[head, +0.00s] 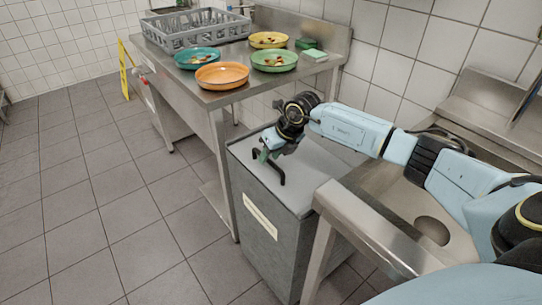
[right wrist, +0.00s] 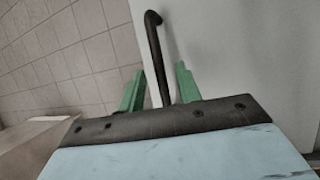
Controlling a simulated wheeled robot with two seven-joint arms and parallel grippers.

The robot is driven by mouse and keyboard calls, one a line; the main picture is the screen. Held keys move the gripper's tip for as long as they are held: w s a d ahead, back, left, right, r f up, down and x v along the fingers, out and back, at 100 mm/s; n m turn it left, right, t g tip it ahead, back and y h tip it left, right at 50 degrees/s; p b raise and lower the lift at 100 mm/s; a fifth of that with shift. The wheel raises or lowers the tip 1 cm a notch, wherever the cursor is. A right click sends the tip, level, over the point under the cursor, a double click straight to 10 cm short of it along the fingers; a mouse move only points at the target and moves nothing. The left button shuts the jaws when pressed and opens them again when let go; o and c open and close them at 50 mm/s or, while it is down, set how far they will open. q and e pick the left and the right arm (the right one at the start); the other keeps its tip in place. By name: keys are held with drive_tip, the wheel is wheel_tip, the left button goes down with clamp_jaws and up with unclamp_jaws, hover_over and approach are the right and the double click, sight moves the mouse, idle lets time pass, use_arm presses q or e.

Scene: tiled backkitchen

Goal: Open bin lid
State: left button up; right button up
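The grey bin (head: 272,245) stands under and beside the steel counters, with a flat light grey lid (head: 310,180) that is down. A black bar handle (head: 281,172) rises from the lid near its left edge. My right gripper (head: 263,154) is over the lid at the handle. In the right wrist view its two green fingers (right wrist: 160,85) are apart, one on each side of the black handle (right wrist: 154,40), with visible gaps. Where the handle meets the lid near the gripper is hidden by the gripper body. My left gripper is not in view.
A steel sink (head: 420,200) is close on the right. A yellow sign (head: 123,70) stands at left. The tiled floor left is clear.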

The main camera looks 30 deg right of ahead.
clamp_jaws()
idle(0.5)
